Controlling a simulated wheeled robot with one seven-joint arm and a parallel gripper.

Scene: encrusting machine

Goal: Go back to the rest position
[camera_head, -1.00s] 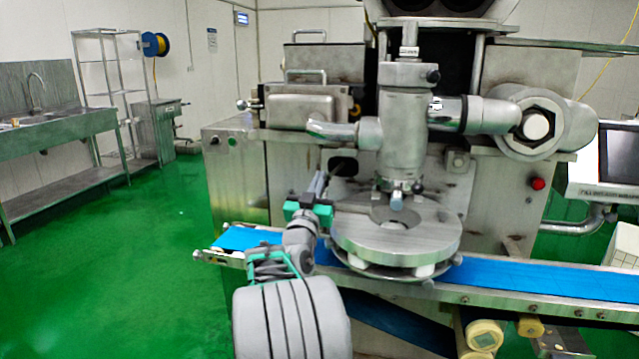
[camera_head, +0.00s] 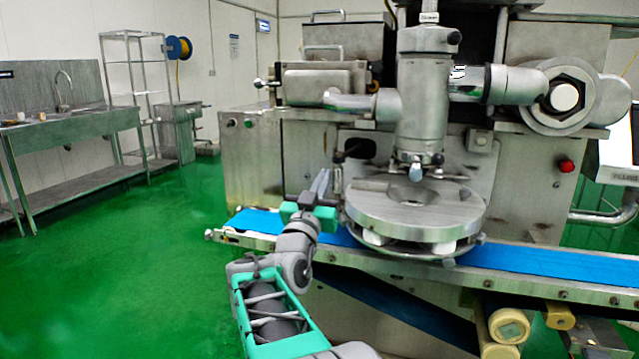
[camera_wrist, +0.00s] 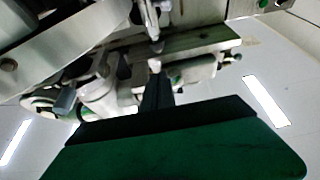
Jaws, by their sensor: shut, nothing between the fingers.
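My gripper (camera_head: 319,184) is in the head view, left of the round metal plate (camera_head: 415,210) of the encrusting machine (camera_head: 423,95). Its two fingers point up and away and lie close together, with nothing seen between them. It appears above the left part of the blue conveyor belt (camera_head: 255,220). In the wrist view, the dark gripper fingers (camera_wrist: 157,92) rise from a green gripper body, with blurred metal machine parts (camera_wrist: 195,45) beyond them. I cannot tell the exact gap between the fingers and the machine.
The conveyor frame (camera_head: 400,262) runs across the front of the machine. A red button (camera_head: 566,166) is on the machine's right side. A sink bench (camera_head: 75,130) and a metal rack (camera_head: 130,80) stand at the left wall. The green floor (camera_head: 120,270) at left is clear.

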